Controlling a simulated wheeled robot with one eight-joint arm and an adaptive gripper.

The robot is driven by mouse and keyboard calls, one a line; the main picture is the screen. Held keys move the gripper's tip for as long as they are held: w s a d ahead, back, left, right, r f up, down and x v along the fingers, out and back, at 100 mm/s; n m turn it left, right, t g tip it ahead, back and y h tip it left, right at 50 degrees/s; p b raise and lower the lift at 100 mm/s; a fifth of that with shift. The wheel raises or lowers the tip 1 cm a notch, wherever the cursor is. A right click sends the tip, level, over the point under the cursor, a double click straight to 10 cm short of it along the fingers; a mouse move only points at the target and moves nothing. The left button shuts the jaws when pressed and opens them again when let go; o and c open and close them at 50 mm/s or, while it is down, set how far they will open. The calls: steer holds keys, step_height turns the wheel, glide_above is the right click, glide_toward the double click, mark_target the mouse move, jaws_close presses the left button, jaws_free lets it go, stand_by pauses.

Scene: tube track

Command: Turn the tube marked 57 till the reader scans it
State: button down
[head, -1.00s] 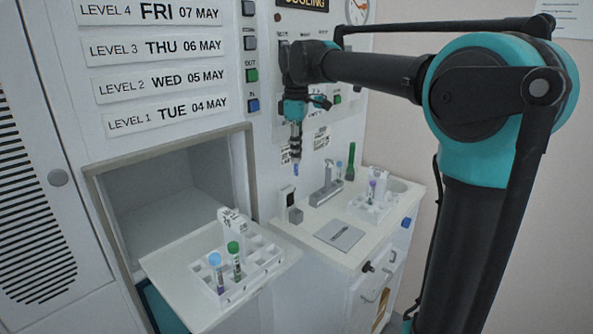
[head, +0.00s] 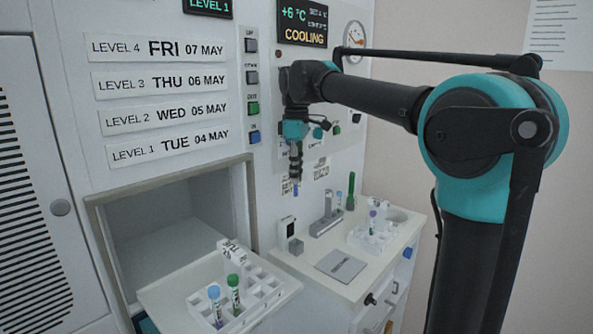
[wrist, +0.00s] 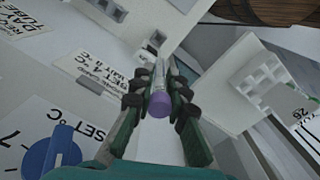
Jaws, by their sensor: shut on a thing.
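My gripper (head: 296,172) hangs above the right-hand counter, pointing down. It is shut on a tube (head: 296,189). In the wrist view the gripper (wrist: 158,104) has the purple-capped tube (wrist: 159,102) between its two fingers. No number is readable on this tube, so I cannot tell if it is marked 57. A small upright device with a dark screen (head: 287,228), possibly the reader, stands on the counter below the gripper. The tube is apart from it.
A white rack (head: 262,295) on the pull-out shelf holds a blue-capped tube (head: 214,300) and a green-capped tube (head: 233,290). On the counter are a grey stand (head: 326,218), a flat grey plate (head: 340,265) and another rack (head: 362,240) with tubes.

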mark_target(296, 196)
step_height(296, 196, down, 10)
steer(key=m, duration=0.8)
steer(key=shift+w+r, duration=0.1)
steer(key=shift+w, duration=0.05)
steer(key=shift+f, duration=2.3)
steer(key=shift+f, duration=1.4)
steer(key=shift+f, duration=0.25)
steer(key=c, duration=1.4)
jaws_free()
steer(key=shift+c, duration=0.2)
steer(key=shift+r, duration=0.1)
step_height(296, 196, up, 12)
steer(key=shift+f, duration=0.1)
